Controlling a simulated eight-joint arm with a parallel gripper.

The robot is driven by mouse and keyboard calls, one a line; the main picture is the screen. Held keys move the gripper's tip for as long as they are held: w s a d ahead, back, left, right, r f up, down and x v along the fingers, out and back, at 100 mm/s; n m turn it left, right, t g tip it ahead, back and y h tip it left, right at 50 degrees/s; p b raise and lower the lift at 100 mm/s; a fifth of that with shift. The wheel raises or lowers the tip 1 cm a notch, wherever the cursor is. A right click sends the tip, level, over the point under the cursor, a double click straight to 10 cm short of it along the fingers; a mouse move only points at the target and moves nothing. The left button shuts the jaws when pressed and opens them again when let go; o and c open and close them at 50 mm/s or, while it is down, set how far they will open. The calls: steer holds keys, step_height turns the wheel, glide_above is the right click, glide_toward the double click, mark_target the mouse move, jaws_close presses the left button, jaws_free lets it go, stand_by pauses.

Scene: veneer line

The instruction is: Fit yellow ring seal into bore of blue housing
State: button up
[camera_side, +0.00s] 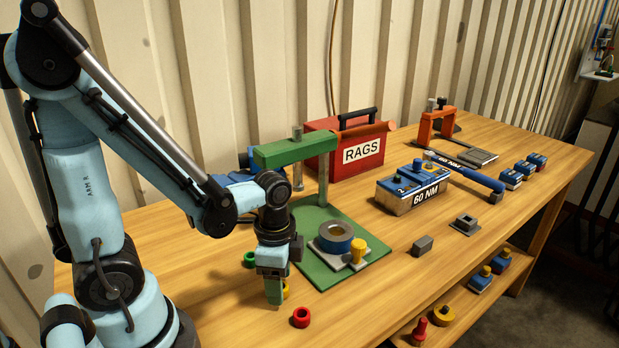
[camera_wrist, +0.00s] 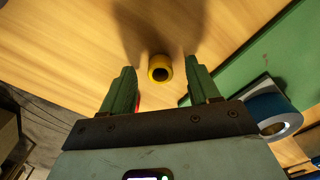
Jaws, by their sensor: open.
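The yellow ring seal (camera_wrist: 159,61) lies on the wooden bench between my gripper's (camera_wrist: 160,76) two green fingers in the wrist view, not touching either. In the side view my gripper (camera_side: 274,299) points down low over the bench and hides most of the yellow ring seal (camera_side: 287,291). My gripper is open and empty. The blue housing (camera_side: 336,245) sits on a grey plate on the green press base, bore facing up, to the right of my gripper. It also shows at the right of the wrist view (camera_wrist: 268,109).
A green ring (camera_side: 249,259) and a red ring (camera_side: 301,317) lie close to my gripper. The green press (camera_side: 296,151) overhangs its base, with a yellow knob (camera_side: 357,251) beside the housing. Bare bench lies in front of the base.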

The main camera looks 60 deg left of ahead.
steer(key=shift+f, duration=0.2)
jaws_close()
stand_by(0.3)
steer(key=shift+r, duration=0.2)
